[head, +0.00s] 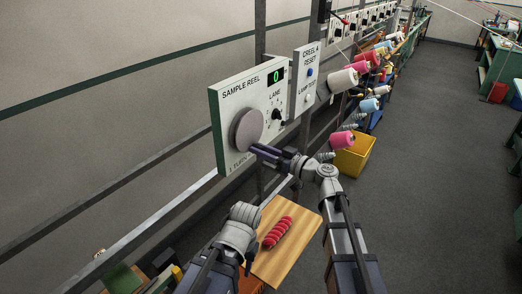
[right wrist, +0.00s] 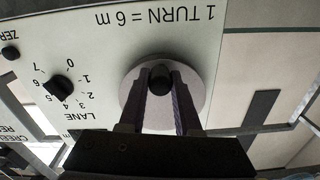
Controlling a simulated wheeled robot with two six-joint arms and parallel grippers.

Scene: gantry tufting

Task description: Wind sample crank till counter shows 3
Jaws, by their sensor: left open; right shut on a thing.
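The white sample reel panel (head: 225,115) stands at upper centre in the head view. Its green counter (head: 275,76) reads 0. The round grey crank disc (head: 246,128) is on the panel's lower left. In the right wrist view the crank disc (right wrist: 133,82) fills the middle, with a dark crank knob (right wrist: 160,80) on it. My right gripper (head: 254,150) is at the disc; in the right wrist view its fingers (right wrist: 161,96) are shut on the knob, one on each side. My left gripper (head: 248,267) is low, left of the wooden board, open, its fingertips largely hidden.
A black lane knob (head: 277,115) is on the same panel, and a creel reset panel (head: 306,75) stands to its right. Below is a wooden board (head: 300,240) with a red roll (head: 278,232). Yarn cones (head: 342,80) and a yellow bin (head: 353,158) are to the right. The floor beyond is clear.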

